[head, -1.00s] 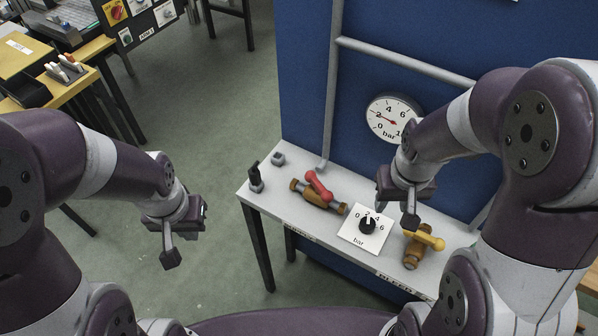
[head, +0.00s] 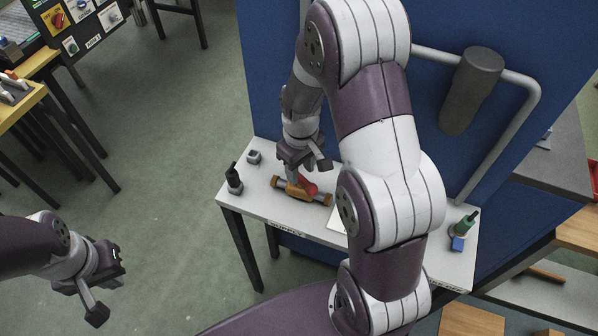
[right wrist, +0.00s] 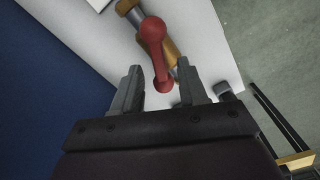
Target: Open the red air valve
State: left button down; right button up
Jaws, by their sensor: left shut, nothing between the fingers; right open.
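The red valve handle (head: 309,188) sits on a brass valve body (head: 291,190) with grey pipe ends, on the white bench. In the right wrist view the red handle (right wrist: 155,55) points toward me, its near end between the fingers. My right gripper (right wrist: 158,72) is open, one finger on each side of the handle, with gaps visible and nothing held. In the head view the right gripper (head: 300,160) is just above the valve and partly hides it. My left gripper (head: 112,265) is shut and empty, over the floor at lower left, far from the bench.
A dark-handled fitting (head: 234,180) and a small grey block (head: 254,157) stand left of the valve. My right arm hides the bench middle. A green bottle-like fitting with a blue base (head: 462,232) is at the right end. The blue panel (head: 270,70) rises behind.

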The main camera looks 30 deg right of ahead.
aim_at(301, 180)
jog(key=shift+f, duration=0.75)
jog(key=shift+s+d+f, duration=0.15)
jog(key=shift+f, duration=0.45)
grip_shut()
jog(key=shift+r+n+p, duration=0.25)
jog(key=shift+n+p, duration=0.35)
jog(key=shift+n, duration=1.2)
jog(key=shift+f+n+p, duration=0.2)
jog(key=shift+n+p, duration=0.1)
jog(key=shift+n, duration=0.6)
grip_release()
